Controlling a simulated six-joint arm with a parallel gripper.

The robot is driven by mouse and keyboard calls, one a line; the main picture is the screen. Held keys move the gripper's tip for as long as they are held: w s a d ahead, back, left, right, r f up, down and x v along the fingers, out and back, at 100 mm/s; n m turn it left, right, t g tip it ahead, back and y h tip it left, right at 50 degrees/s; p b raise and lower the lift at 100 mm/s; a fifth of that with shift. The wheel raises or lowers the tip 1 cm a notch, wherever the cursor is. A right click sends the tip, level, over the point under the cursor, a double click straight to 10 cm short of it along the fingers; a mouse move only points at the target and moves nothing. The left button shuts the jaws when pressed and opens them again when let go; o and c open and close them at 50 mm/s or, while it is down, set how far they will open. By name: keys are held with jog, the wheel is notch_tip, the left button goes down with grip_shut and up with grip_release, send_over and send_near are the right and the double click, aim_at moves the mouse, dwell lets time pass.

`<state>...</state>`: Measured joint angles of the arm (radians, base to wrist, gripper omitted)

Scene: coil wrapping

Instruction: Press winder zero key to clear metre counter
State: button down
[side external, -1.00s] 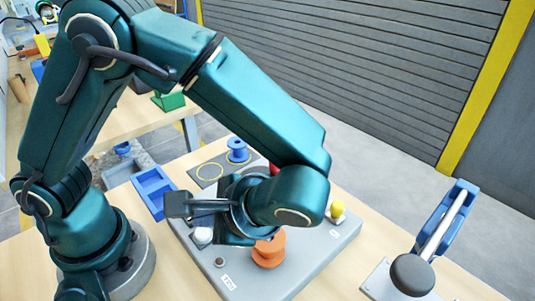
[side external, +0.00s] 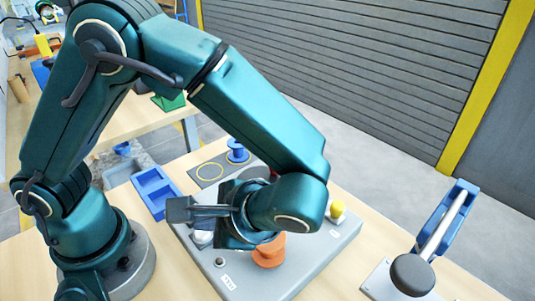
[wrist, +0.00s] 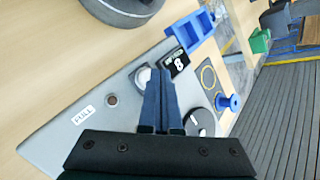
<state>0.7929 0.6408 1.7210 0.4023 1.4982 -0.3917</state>
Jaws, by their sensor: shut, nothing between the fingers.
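The winder is a grey panel (side external: 315,243) on the table. Its white round key (wrist: 142,76) shows in the wrist view just left of my fingertips and is partly hidden by them. It also shows in the side view (side external: 201,239), partly under my wrist. A small black display (wrist: 175,63) with a white digit like an 8 is just right of the fingertips. My gripper (wrist: 159,72) is shut and empty, its fingers together over the panel; I cannot tell whether it touches the key. The fingertips are hidden in the side view.
An orange spool (side external: 269,251) and a yellow knob (side external: 337,209) are on the panel. A dark dial (wrist: 200,122) is right of my fingers. A blue tray (side external: 156,191) and a blue spool (side external: 237,151) stand behind.

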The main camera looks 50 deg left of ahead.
aim_at(209, 236)
jog(key=shift+f, duration=0.45)
dwell(0.6)
jog(key=shift+r, duration=0.9)
notch_tip(209, 236, up, 5)
dwell(0.6)
dwell(0.5)
